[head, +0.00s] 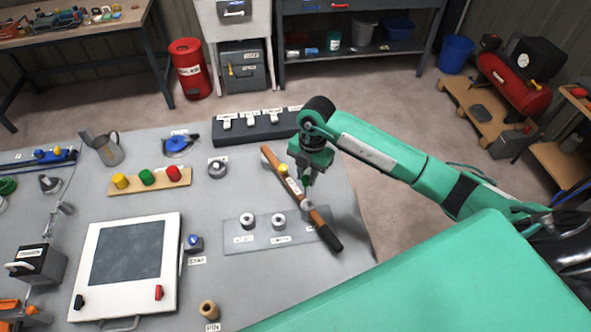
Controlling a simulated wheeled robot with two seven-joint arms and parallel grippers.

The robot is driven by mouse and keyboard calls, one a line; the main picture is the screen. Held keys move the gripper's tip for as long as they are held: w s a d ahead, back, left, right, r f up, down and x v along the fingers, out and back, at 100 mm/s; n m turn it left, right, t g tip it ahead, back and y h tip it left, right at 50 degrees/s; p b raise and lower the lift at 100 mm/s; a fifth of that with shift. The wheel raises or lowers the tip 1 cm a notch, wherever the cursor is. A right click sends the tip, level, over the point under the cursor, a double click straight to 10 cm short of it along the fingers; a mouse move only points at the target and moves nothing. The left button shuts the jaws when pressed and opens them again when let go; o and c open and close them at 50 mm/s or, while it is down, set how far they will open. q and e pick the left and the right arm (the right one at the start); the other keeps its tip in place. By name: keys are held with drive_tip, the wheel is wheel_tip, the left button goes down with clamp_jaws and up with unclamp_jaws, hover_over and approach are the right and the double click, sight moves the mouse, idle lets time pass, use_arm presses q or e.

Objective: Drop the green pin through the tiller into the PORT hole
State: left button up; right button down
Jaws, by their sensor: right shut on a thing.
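The green pin (147,177) stands in a wooden rack (124,188) on the left, between a yellow pin (120,181) and a red pin (173,173). The tiller (320,226) is a brown bar with a dark grip, lying slanted over the right end of a grey plate (262,240). Two pale ringed fittings (247,220) and (278,220) show on the plate, with labels too small to read. My left gripper is out of view.
A white framed panel (85,265), a blue-topped switch (193,243) and a tan cylinder (209,309) are on the bench's front left. A dark block with white switches (255,127) lies behind the tiller. A metal jug (107,149) stands at back left.

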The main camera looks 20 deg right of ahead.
drive_tip(key=shift+d+f+b, duration=0.35)
drive_tip(key=shift+d+f, duration=0.15)
drive_tip(key=shift+f, duration=0.05)
drive_tip(key=shift+f+b, duration=0.45)
drive_tip(key=shift+f, duration=0.2)
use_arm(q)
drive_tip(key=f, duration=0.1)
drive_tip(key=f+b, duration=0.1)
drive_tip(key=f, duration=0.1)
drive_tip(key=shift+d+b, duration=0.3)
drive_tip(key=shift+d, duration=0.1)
use_arm(e)
wheel_tip(320, 180, down, 2)
drive_tip(key=shift+f, duration=0.2)
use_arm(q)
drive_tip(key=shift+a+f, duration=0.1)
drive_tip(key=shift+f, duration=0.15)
use_arm(e)
drive_tip(key=shift+f, duration=0.35)
use_arm(q)
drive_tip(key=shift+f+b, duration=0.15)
drive_tip(key=shift+b, duration=0.25)
use_arm(e)
drive_tip(key=shift+f, duration=0.2)
